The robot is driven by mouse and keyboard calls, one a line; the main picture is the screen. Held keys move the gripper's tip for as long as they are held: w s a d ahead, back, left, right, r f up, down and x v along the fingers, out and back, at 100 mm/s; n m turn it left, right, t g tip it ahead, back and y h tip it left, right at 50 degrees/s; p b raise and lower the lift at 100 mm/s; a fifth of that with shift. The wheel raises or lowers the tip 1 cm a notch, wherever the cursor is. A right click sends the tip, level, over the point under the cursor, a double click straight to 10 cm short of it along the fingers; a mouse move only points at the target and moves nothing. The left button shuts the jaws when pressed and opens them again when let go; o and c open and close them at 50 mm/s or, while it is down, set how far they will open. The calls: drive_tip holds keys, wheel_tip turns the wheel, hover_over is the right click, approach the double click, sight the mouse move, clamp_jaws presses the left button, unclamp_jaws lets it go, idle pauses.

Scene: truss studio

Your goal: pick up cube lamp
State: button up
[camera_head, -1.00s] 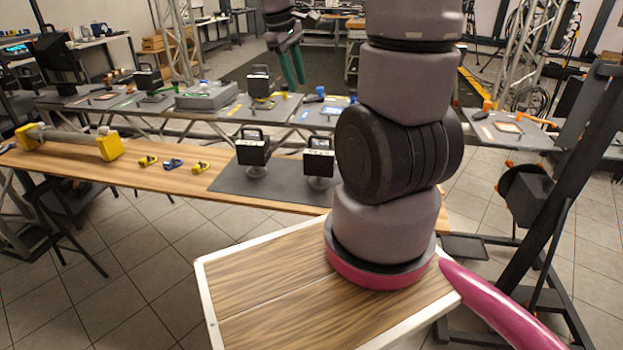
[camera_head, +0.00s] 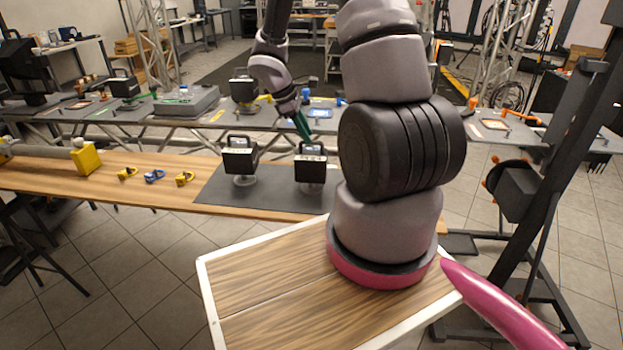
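Two black cube lamps with top handles and pale round bases stand upright on a dark mat (camera_head: 215,196) on the wooden bench. The left cube lamp (camera_head: 239,158) is at the mat's middle. The right cube lamp (camera_head: 310,167) is near the mat's right end, close to my arm. My gripper (camera_head: 303,128) has green fingers pointing down, just above and behind the right lamp's handle in the picture. The fingers overlap from this angle, so their gap is hidden. I see nothing held between them, and contact with the lamp cannot be told.
Yellow and blue clamps (camera_head: 154,176) and a yellow block (camera_head: 86,158) lie on the bench at left. Behind is a long grey table (camera_head: 200,117) with more lamps and a grey case (camera_head: 187,101). A black stand (camera_head: 560,200) rises at right.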

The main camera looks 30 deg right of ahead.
sight(310, 164)
drive_tip(key=x, duration=0.4)
drive_tip(key=shift+w+d+f, duration=0.1)
drive_tip(key=shift+d+f, duration=0.1)
drive_tip(key=shift+f, duration=0.15)
clamp_jaws()
drive_tip(key=shift+r, duration=0.1)
idle(1.0)
